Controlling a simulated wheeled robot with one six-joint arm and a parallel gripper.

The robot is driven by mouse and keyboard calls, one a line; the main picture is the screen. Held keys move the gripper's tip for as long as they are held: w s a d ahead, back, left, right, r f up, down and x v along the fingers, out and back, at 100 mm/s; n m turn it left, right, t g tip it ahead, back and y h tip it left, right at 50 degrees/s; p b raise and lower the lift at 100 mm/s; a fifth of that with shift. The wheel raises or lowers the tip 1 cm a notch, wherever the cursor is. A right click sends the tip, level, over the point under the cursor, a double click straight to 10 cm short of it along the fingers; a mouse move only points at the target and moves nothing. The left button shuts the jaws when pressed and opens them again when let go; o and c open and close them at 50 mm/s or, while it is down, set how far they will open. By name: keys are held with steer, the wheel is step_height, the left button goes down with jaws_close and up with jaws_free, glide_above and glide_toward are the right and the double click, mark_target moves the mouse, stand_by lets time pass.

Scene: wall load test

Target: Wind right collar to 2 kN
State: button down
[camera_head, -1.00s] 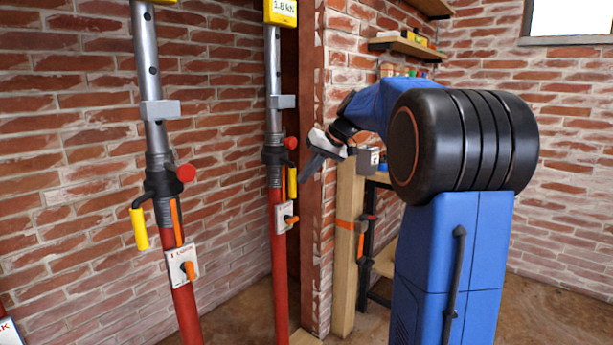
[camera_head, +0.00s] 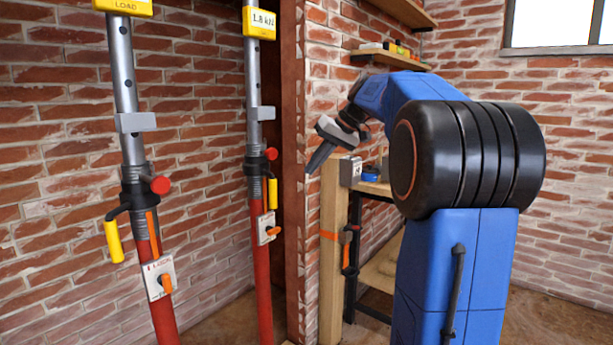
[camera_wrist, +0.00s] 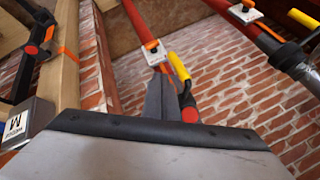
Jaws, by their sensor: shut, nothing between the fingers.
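Two red and grey props stand against the brick wall in the head view. The right prop (camera_head: 262,285) has a dark collar (camera_head: 256,165) with a red knob (camera_head: 271,153) and a yellow handle (camera_head: 272,193) hanging at its right. Its yellow load display (camera_head: 261,22) appears to read 1.8 kN. The left prop (camera_head: 163,318) has a similar collar (camera_head: 138,192) and yellow handle (camera_head: 114,241). My gripper (camera_head: 312,170) is shut and empty, to the right of the right collar and apart from it. In the wrist view, my fingers (camera_wrist: 161,96) point towards a yellow handle (camera_wrist: 179,67) and red knob (camera_wrist: 190,115).
A timber post (camera_head: 333,250) with an orange strap and a grey box (camera_head: 350,171) stand below and right of my gripper. A shelf (camera_head: 390,58) is on the wall behind my arm. A brick corner lies behind the gripper.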

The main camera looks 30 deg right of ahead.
steer(key=s+a+r+n+h, duration=0.1)
steer(key=a+r+n+h, duration=0.25)
steer(key=a, duration=0.55)
steer(key=a+r+n+h, duration=0.2)
steer(key=a+r+h, duration=0.2)
steer(key=a, duration=0.5)
steer(key=d+r+x, duration=0.1)
steer(key=d+x, duration=0.1)
steer(key=x, duration=1)
steer(key=shift+w+d, duration=0.35)
steer(key=shift+d, duration=0.05)
steer(key=shift+f, duration=0.1)
